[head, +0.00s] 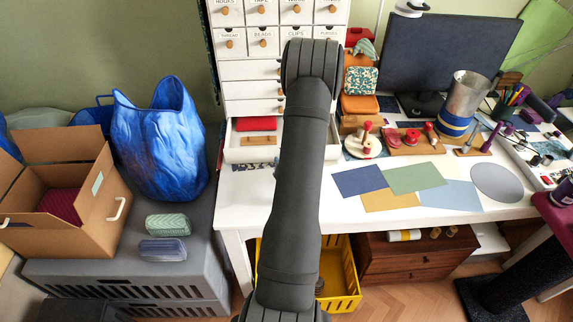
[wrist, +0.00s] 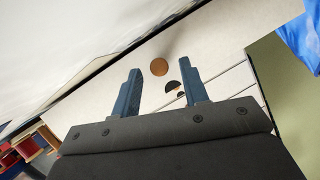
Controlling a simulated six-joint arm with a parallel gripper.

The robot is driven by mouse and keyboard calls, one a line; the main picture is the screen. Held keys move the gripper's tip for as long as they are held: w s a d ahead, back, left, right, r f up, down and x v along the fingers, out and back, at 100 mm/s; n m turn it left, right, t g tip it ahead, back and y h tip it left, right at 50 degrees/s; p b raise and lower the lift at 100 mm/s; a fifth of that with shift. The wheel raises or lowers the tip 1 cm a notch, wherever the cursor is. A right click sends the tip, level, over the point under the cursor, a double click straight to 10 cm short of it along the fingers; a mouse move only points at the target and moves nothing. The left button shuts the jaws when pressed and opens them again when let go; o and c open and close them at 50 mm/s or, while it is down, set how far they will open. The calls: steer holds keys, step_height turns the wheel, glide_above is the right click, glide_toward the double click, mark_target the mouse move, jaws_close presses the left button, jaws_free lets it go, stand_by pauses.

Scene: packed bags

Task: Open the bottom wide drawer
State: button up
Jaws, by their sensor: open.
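The white drawer cabinet (head: 252,72) stands on the white table behind my arm. At its foot, what looks like the bottom wide drawer (head: 238,155) stands pulled out, with a red item (head: 257,124) and a small wooden piece (head: 258,140) inside. In the wrist view, my gripper (wrist: 164,88) is open and holds nothing. A round brown knob (wrist: 159,67) on a white front shows between and slightly past the fingers, apart from both in the picture. My arm hides the gripper in the head view.
Closed wide drawers (head: 250,90) and small labelled drawers (head: 262,41) lie above. A blue bag (head: 160,145) and an open carton (head: 85,225) stand to the left.

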steer(key=v, duration=1.7)
steer(key=shift+s+r, duration=0.15)
steer(key=x, duration=1.7)
steer(key=shift+w, duration=0.25)
steer(key=shift+s, duration=0.1)
steer(key=v, duration=1.7)
steer(key=shift+s, duration=0.15)
steer(key=shift+x, duration=8.8)
steer(key=shift+w, duration=0.4)
